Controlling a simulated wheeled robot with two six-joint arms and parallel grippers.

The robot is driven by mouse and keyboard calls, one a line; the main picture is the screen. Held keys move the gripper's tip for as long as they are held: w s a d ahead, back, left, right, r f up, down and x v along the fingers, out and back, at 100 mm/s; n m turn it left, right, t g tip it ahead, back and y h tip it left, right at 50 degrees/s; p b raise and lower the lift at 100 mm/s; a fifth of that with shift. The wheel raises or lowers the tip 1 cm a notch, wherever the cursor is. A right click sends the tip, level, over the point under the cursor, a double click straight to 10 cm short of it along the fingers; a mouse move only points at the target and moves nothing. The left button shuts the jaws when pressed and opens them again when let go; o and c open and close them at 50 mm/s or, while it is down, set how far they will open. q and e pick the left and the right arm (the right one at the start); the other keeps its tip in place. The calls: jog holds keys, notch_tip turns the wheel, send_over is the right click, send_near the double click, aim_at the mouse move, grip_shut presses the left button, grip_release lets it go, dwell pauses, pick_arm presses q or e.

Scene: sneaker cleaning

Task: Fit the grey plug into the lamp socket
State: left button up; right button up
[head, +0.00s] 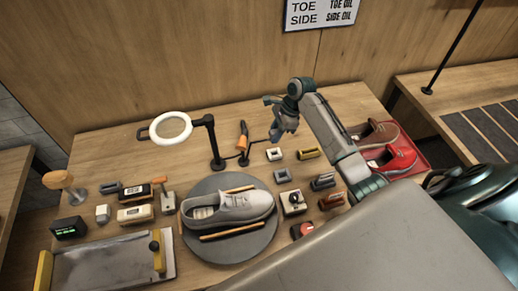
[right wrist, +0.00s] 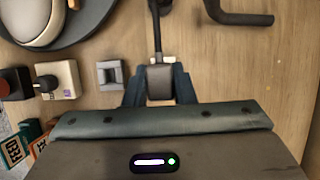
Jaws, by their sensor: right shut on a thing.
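My right gripper (head: 278,132) is over the back right of the work table, pointing down. In the right wrist view its blue fingers (right wrist: 160,90) are shut on the grey plug (right wrist: 160,83), with a dark cord (right wrist: 155,30) leading away from it. The magnifier lamp (head: 171,127) has a white ring and a black arm and stands left of the gripper. A small white block with an opening (head: 275,154) lies below the gripper; the plug partly hides it in the wrist view. I cannot tell which part is the lamp socket. My left gripper is not in view.
A grey sneaker (head: 230,208) lies on a round turntable (head: 255,248). A grey square block (head: 282,175) and a white knob box (head: 292,202) stand nearby.

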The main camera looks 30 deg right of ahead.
jog(key=shift+w+d, duration=0.1)
jog(key=shift+d, duration=0.1)
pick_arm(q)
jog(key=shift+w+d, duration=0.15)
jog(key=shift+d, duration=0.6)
pick_arm(e)
jog(key=shift+d, duration=0.1)
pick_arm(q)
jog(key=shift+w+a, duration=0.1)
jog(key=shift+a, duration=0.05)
pick_arm(e)
jog(key=shift+f, duration=0.65)
jog(key=shift+f+b, duration=0.65)
jog(key=shift+f, duration=1.55)
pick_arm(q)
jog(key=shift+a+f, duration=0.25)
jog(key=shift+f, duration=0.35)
